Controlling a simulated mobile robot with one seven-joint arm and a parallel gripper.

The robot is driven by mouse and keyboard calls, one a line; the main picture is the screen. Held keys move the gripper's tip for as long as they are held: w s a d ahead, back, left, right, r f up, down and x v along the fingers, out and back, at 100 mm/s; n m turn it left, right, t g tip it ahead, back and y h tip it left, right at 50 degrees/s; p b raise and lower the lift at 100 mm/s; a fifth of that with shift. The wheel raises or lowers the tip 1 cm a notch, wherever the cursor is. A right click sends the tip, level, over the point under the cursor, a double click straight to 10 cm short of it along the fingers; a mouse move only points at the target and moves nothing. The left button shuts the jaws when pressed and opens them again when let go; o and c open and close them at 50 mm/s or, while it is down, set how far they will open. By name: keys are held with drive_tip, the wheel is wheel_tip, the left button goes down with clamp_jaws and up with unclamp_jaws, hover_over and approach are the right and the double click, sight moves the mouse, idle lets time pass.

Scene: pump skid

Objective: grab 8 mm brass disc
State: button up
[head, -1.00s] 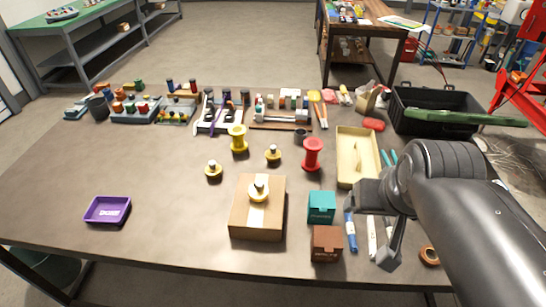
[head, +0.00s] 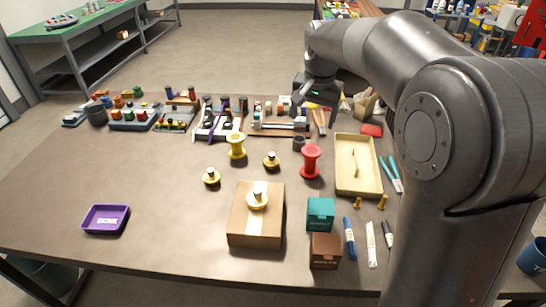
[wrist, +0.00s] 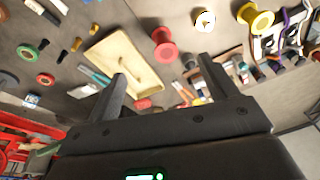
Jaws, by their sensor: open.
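Three brass discs with raised knobs are in the head view. One disc (head: 212,177) lies on the table at left, another (head: 271,161) lies farther back to its right, and a third (head: 257,200) sits on top of a cardboard box (head: 252,231). I cannot read any size on them. One brass disc (wrist: 204,21) shows near the top of the wrist view, beyond the fingers. My gripper (wrist: 162,66) is open and empty, raised above the back right of the table. In the head view my gripper (head: 304,98) is partly hidden by my arm.
A yellow spool (head: 237,146) and a red spool (head: 311,161) stand near the discs. A beige tray (head: 342,186) is at right. Teal (head: 320,214) and brown (head: 326,250) boxes stand in front. A purple tray (head: 105,219) is at left, with clear table around it.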

drive_tip(key=w+a+f+m+g, duration=0.1)
drive_tip(key=w+a+f, duration=0.55)
drive_tip(key=w, duration=0.25)
drive_tip(key=m+g, duration=0.1)
hover_over(272, 154)
wheel_tip(272, 154, down, 12)
drive_tip(key=shift+s+r, duration=0.1)
drive_tip(key=shift+r, duration=0.15)
wheel_tip(272, 154, down, 10)
drive_tip(key=shift+f, duration=0.1)
drive_tip(key=shift+c, duration=0.2)
drive_tip(key=c, duration=1.1)
